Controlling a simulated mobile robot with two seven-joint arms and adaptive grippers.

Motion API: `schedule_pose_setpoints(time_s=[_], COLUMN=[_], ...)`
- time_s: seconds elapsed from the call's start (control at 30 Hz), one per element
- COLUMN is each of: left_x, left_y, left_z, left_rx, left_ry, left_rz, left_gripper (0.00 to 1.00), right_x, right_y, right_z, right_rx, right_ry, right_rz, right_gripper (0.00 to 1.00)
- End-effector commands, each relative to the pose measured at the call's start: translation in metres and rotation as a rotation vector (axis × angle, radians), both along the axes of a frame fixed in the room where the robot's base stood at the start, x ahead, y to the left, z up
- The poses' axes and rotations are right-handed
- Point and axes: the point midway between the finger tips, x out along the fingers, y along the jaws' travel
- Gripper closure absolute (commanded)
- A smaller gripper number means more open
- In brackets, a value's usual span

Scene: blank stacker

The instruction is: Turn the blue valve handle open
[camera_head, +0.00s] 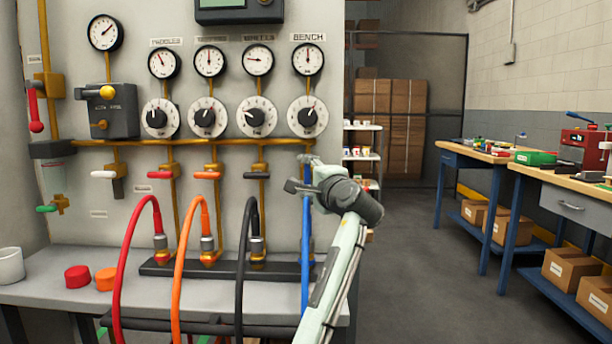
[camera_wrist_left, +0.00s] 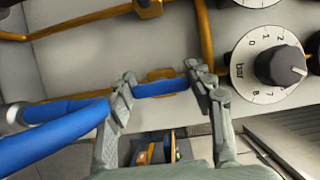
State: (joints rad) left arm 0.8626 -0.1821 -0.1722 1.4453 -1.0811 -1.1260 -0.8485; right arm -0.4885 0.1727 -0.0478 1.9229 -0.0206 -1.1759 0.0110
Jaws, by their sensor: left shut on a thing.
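The blue valve handle (camera_wrist_left: 160,88) shows in the left wrist view as a short blue bar in front of a brass valve body. My left gripper (camera_wrist_left: 163,86) is shut on it, with one finger at each end of the bar. In the head view my left gripper (camera_head: 305,173) is at the rightmost column of the panel, under the BENCH gauge and dial. My right gripper is not in view.
A blue hose (camera_head: 306,235) hangs just below my left gripper. Red, orange and black hoses (camera_head: 248,225) stand to its left. White, red, orange and black handles (camera_head: 256,175) line the panel. Benches (camera_head: 555,180) stand at the right, with open floor (camera_head: 430,270) between.

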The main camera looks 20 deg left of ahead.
Motion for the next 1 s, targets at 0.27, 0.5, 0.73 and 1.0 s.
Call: schedule_pose_setpoints(time_s=[0.27, 0.5, 0.73, 1.0], left_x=[0.000, 0.000, 0.000, -0.020], left_y=[0.001, 0.000, 0.000, -0.016], left_z=[0.000, 0.000, 0.000, 0.000], left_rx=[-0.005, -0.003, -0.002, -0.003], left_ry=[-0.002, -0.001, -0.001, -0.003], left_rz=[0.001, 0.001, 0.000, -0.002], left_gripper=[0.76, 0.26, 0.26, 0.26], right_x=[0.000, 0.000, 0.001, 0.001], right_y=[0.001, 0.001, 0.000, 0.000], right_z=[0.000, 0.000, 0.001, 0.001], right_rx=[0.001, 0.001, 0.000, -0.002], right_ry=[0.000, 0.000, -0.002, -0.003], right_rz=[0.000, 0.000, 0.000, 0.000], right_gripper=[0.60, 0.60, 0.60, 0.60])
